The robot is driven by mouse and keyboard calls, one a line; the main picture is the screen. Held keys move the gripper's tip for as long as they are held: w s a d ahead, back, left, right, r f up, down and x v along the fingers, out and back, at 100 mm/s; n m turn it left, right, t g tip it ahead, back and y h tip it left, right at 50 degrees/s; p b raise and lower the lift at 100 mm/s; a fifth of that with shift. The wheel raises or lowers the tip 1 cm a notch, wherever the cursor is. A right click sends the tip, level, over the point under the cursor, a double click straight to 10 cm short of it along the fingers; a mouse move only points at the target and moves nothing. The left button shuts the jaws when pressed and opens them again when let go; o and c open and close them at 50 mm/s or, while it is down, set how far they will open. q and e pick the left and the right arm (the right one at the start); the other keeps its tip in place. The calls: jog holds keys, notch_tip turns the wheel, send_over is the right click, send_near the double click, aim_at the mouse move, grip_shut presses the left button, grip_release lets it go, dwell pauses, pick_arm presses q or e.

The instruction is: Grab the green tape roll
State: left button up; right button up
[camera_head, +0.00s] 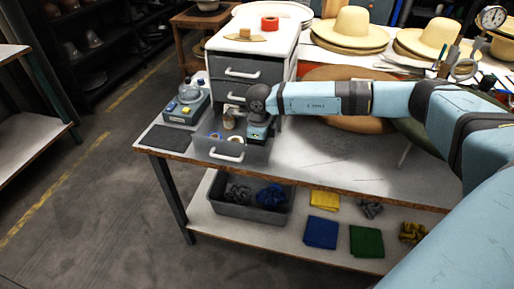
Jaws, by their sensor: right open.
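I cannot make out a green tape roll; it may be hidden by my right gripper. My right gripper (254,137) points down over the right part of the pulled-out bottom drawer (229,155), and its jaws are open. In the drawer, left of the gripper, are a small blue ring (215,135), a tan roll-like item (229,119) and a whitish ring (236,139). A red tape roll (269,23) lies on top of the cabinet. My left gripper is not in view.
The drawer belongs to a grey cabinet (225,68) on the workbench (320,160). A small device with a clear dome (188,95) stands left of the drawer. Straw hats (350,30) stand behind my right arm. A grey bin (250,212) and folded cloths (321,232) lie on the lower shelf.

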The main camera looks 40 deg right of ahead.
jog(key=c, duration=0.6)
jog(key=shift+c, duration=0.2)
